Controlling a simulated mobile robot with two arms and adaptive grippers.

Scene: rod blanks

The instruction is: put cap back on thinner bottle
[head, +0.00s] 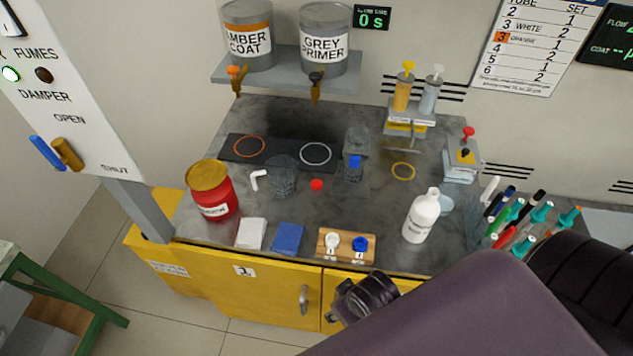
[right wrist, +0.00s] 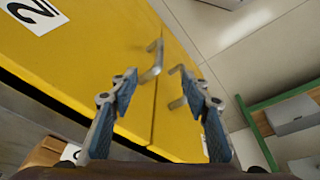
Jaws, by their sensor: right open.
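A white bottle (head: 420,218) with a dark-printed label stands upright at the right front of the grey bench; its narrow top is too small to tell whether it is open. A small red cap-like piece (head: 317,184) lies on the bench in the middle. My right gripper (head: 345,305) is in front of the yellow cabinet, below the bench's front edge and apart from the bottle. The right wrist view shows its two blue-padded fingers (right wrist: 159,88) open, with nothing between them. My left gripper is out of view.
A wooden block (head: 346,259) holds a white and a blue knob-like piece at the front edge. A red can (head: 212,192), glass beakers (head: 282,177) and a marker cluster (head: 519,224) stand around. Cabinet handles (right wrist: 152,62) show beyond my right fingers.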

